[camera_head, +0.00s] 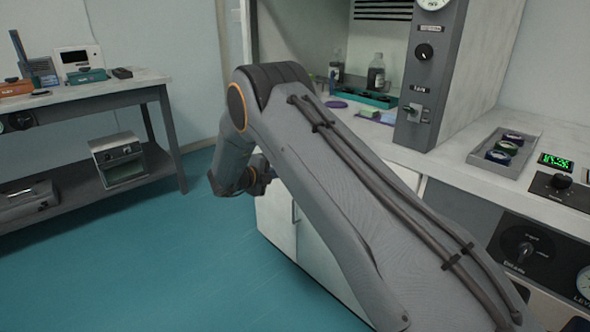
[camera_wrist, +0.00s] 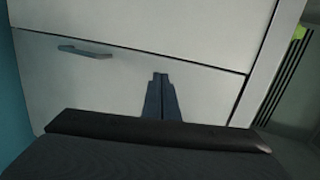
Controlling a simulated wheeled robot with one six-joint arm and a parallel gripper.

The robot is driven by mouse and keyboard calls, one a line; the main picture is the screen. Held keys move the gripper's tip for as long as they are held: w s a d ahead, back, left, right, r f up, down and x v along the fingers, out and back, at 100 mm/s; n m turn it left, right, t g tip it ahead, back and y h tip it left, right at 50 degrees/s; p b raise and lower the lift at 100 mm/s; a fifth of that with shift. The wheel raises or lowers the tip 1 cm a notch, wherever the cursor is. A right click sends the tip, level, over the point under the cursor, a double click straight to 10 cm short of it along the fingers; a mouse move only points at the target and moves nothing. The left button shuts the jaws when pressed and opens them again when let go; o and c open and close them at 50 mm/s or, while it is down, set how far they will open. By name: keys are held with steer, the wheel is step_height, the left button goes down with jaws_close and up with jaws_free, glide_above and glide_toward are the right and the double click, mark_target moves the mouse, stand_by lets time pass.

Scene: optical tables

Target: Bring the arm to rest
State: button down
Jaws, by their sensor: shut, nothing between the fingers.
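My arm stretches across the middle of the head view, bent at its elbow, with its lower part hanging down in front of the white cabinet (camera_head: 277,210). I cannot tell the exact gap between the fingertips and the cabinet.
A tray (camera_head: 476,155) with several round parts lies on the right counter, beside a green-lit display (camera_head: 555,161). Bottles (camera_head: 376,72) stand inside the hood. A grey bench (camera_head: 140,79) with instruments stands at the left. The teal floor (camera_head: 190,270) between them is clear.

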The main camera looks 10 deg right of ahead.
steer(key=w+v, duration=0.1)
steer(key=v, duration=0.7)
steer(key=w+a+r+n+t+y, duration=0.2)
steer(key=a+r+n+t+y, duration=0.15)
steer(key=r+n+y, duration=0.4)
steer(key=s+a+r+n+g+y, duration=0.35)
steer(key=s+r+n+y, duration=0.3)
steer(key=s+n, duration=0.35)
steer(key=s+d+f+n+g+h, duration=0.1)
steer(key=s+d+n+g, duration=0.3)
steer(key=s, duration=1)
steer(key=s+d+f+n+g+h+p, duration=0.15)
steer(key=s+d+n, duration=0.4)
steer(key=s, duration=0.75)
steer(key=s+d+n+g+b, duration=0.1)
steer(key=s+d+n+g, duration=0.4)
steer(key=s, duration=0.9)
steer(key=d+r+m+p, duration=0.4)
steer(key=d+p, duration=0.5)
steer(key=p, duration=0.5)
step_height(320, 180, up, 3)
steer(key=shift+f+t, duration=0.2)
steer(key=shift+t, duration=0.25)
